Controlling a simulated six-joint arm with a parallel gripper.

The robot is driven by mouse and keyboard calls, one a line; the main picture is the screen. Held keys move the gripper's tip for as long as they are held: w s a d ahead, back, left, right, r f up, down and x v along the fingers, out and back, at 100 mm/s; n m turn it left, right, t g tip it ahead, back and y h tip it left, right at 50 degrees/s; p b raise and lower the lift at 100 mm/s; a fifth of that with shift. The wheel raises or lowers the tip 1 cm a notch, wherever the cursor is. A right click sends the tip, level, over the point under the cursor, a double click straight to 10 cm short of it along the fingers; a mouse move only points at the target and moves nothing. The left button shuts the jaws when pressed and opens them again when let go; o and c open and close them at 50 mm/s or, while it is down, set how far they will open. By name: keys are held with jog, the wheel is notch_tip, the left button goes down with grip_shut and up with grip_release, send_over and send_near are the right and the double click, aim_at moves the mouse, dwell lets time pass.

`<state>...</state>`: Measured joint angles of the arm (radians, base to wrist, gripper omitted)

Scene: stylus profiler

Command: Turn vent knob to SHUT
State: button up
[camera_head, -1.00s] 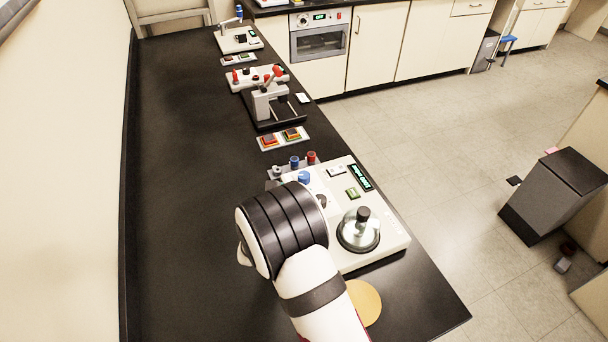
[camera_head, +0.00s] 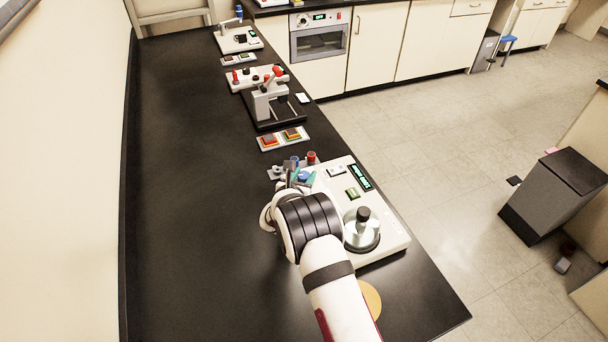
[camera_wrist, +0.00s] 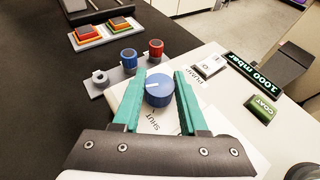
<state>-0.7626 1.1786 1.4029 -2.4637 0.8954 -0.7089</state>
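The blue vent knob (camera_wrist: 159,92) stands on the white panel of the profiler unit (camera_wrist: 215,130) in the wrist view. Its white pointer mark faces left, and the printed word SHUT (camera_wrist: 158,120) lies below it. My gripper (camera_wrist: 160,76) is open, with one teal finger on each side of the knob. A gap shows at the left finger; whether the right finger touches the knob I cannot tell. In the head view the knob (camera_head: 304,176) shows partly behind my gripper (camera_head: 300,180).
Blue (camera_wrist: 128,58) and red (camera_wrist: 155,48) cylinders and a grey ring stand just behind the knob. A PUMP switch (camera_wrist: 210,66), a green GOAT-like labelled button (camera_wrist: 262,108) and a 1000 mbar display (camera_wrist: 252,74) are at right. A glass dome (camera_head: 362,230) stands nearer. The bench's left side is clear.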

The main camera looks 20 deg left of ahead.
grip_shut()
jog(key=shift+d+y, duration=0.1)
jog(key=shift+y, duration=0.2)
jog(key=shift+n+y, duration=0.7)
jog(key=shift+n, duration=0.1)
jog(key=o, duration=0.5)
grip_release()
jog(key=shift+o, duration=0.2)
